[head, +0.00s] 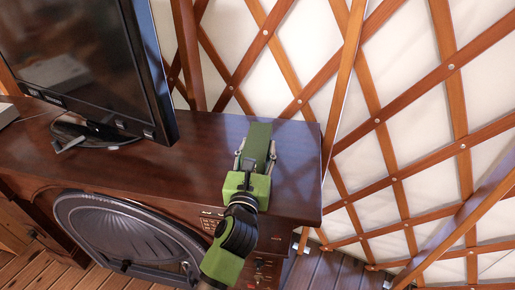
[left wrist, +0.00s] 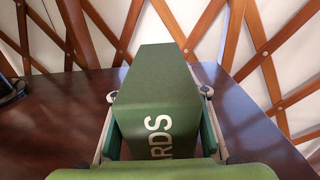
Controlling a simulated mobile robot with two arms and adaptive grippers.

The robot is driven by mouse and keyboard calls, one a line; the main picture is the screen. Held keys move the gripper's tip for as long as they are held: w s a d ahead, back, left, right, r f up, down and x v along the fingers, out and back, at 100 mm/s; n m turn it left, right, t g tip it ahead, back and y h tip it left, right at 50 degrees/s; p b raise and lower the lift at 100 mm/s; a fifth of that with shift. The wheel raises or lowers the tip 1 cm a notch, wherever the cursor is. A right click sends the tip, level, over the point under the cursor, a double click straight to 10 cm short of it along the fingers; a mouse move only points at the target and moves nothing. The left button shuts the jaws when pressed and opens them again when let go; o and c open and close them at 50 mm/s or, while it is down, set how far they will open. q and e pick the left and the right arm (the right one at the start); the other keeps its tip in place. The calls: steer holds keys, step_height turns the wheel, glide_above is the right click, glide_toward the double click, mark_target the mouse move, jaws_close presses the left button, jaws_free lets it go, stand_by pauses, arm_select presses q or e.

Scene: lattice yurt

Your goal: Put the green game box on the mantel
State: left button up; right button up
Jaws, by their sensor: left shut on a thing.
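The green game box (head: 258,140) is at the right end of the dark wooden mantel (head: 185,175). In the left wrist view the box (left wrist: 152,85) shows pale letters ending in "RDS" on its near face. My left gripper (head: 256,158) is shut on the box, with one finger along each side. The box is over the mantel top, close to the surface. I cannot tell whether its underside touches, since the gripper hides its lower near part. My right gripper is not in view.
A black television (head: 85,60) stands on the mantel to the left. A dark arched fireplace cover (head: 125,235) is in the mantel's front. The lattice wall (head: 390,120) rises close behind. Bare mantel top lies between television and box.

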arm_select(q)
steer(key=o, duration=0.9)
steer(key=shift+f, duration=0.2)
steer(key=o, duration=0.5)
steer(key=shift+c, duration=0.2)
steer(key=shift+r, duration=0.15)
steer(key=s+b, duration=0.1)
steer(key=s, duration=0.2)
steer(key=s+a, duration=0.1)
steer(key=s, duration=0.3)
steer(key=s+b, duration=0.1)
steer(key=s, duration=0.2)
steer(key=shift+s+a+b, duration=0.25)
steer(key=shift+a+b, duration=0.05)
steer(key=shift+b, duration=0.05)
steer(key=shift+s+a, duration=0.1)
steer(key=shift+s, duration=0.65)
